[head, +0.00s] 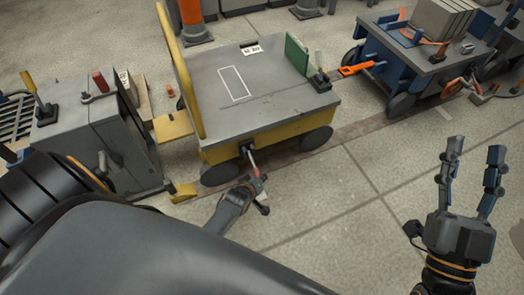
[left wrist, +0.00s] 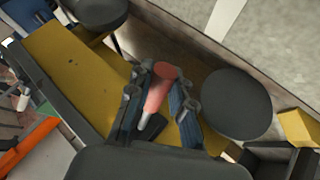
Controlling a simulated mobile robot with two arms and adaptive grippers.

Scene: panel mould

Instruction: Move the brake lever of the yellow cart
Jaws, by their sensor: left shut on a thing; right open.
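The yellow cart (head: 286,127) stands at the centre of the head view, with a grey deck and black wheels. Its brake lever (head: 253,160) sticks out low from the near yellow side; it has a pale shaft and a red grip. My left gripper (head: 254,182) is at the lever's outer end. In the left wrist view the red grip (left wrist: 159,89) lies between the fingers of my left gripper (left wrist: 163,98), which is shut on it. The lever's base is partly hidden there. My right gripper (head: 474,153) is open and empty above the floor at right.
A grey cart (head: 95,125) stands close on the left, with a yellow coupling plate between. A blue cart (head: 430,62) with boxes stands at upper right, an orange bar (head: 360,68) towards the yellow cart. An orange cone (head: 190,15) stands behind.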

